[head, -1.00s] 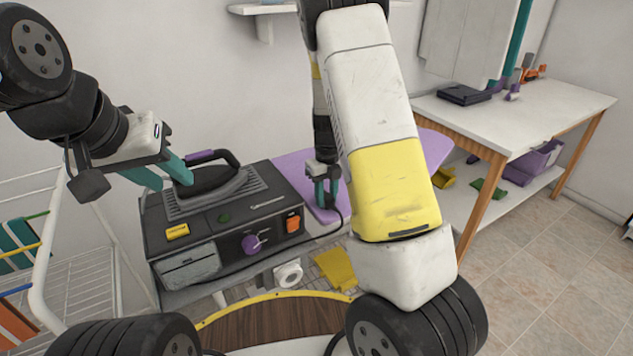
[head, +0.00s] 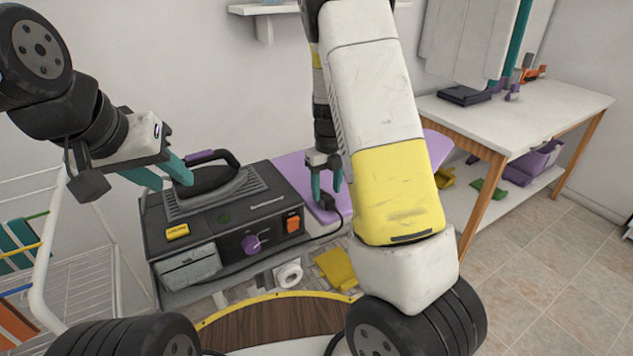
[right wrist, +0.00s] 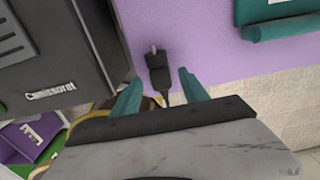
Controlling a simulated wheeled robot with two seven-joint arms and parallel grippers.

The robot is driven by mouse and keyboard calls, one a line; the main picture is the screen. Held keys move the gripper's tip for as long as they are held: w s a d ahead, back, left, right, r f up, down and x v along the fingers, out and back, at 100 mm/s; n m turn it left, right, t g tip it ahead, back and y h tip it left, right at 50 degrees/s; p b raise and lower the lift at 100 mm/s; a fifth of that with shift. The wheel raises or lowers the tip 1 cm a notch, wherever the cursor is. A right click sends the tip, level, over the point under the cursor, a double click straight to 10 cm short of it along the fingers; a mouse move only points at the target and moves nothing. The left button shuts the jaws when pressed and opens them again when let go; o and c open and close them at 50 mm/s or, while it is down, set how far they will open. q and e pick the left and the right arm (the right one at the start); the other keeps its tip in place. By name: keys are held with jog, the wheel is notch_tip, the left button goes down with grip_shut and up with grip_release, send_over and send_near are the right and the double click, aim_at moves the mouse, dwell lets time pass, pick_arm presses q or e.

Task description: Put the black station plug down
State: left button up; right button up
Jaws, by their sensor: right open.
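The black station plug (head: 327,202) lies on the purple board (head: 291,166) to the right of the black ironing station (head: 220,225). It also shows in the right wrist view (right wrist: 157,68), with its cable running back toward my gripper. My right gripper (head: 327,188) is open above the plug, with a teal finger on either side and a gap to it. In the right wrist view, the plug lies between and just beyond the fingertips.
A white wire rack (head: 85,265) stands at the left. A yellow cloth (head: 337,268) and a white roll (head: 289,274) are below the board. A white table (head: 540,108) with a dark folded item stands at the right. My right arm hides part of the board.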

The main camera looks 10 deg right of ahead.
aim_at(326, 195)
jog(key=s+r+n+t+y, duration=0.1)
jog(key=s+r+n, duration=0.25)
jog(key=r, duration=0.35)
jog(key=s+r+n+y, duration=0.15)
jog(key=r+n, duration=0.25)
jog(key=r, duration=0.4)
jog(key=s+a+r+n+t, duration=0.1)
jog(key=s+r+n+t, duration=0.1)
jog(key=s+r+n, duration=0.3)
jog(key=s+a+r+n+t, duration=0.1)
jog(key=s+r+n+t, duration=0.2)
jog(key=s+n, duration=1.1)
jog(key=r+n, duration=0.1)
jog(key=n, duration=0.5)
jog(key=shift+s+r, duration=0.15)
jog(key=shift+r, duration=0.2)
jog(key=shift+o, duration=0.5)
jog(key=shift+a, duration=0.1)
